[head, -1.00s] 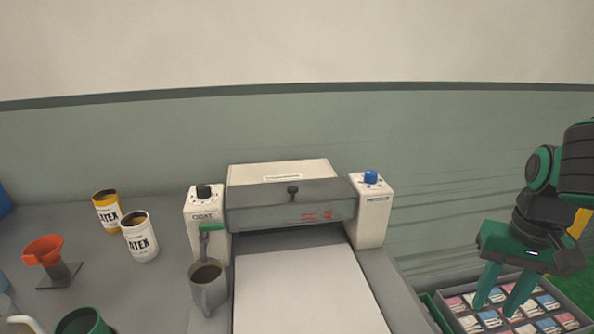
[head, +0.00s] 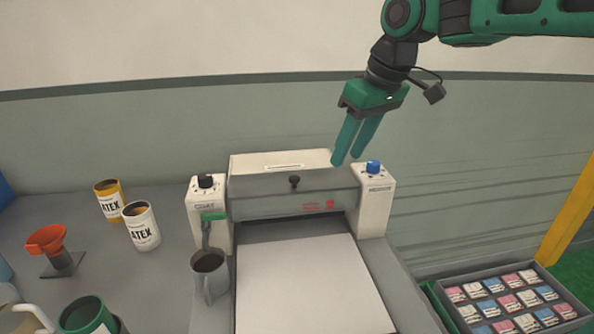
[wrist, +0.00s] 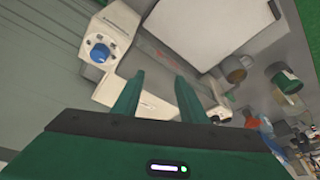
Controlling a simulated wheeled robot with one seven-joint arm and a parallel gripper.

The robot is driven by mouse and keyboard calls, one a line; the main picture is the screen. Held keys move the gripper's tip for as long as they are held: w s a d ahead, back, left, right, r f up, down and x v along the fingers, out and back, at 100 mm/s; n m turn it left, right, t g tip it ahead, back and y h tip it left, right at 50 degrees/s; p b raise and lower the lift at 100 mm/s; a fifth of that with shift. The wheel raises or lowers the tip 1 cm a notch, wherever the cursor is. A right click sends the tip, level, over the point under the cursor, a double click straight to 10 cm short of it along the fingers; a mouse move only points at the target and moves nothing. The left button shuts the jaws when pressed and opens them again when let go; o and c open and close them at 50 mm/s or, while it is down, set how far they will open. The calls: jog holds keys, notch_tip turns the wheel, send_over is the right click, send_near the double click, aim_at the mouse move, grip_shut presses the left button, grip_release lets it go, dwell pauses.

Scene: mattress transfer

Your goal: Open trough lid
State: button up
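The lid looks shut, and the trough inside is hidden. My gripper (head: 345,160) hangs above and behind the machine's right end, pointing down, left of the blue dial (head: 373,167). It touches nothing that I can see. In the wrist view my gripper's two fingers (wrist: 155,85) stand apart with nothing between them, and the machine shows past them.
A white sheet (head: 305,285) lies in front of the lid. A grey mug (head: 210,285) stands at the machine's left front. A tray of packets (head: 470,280) sits at right.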

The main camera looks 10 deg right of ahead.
aim_at(295, 177)
jog(key=w+a+r+n+y, duration=0.1)
jog(key=w+a+r+n, duration=0.15)
jog(key=a, duration=0.45)
jog(key=x, duration=0.9)
jog(key=shift+s+a+f, duration=0.1)
jog(key=shift+f, duration=0.35)
grip_shut()
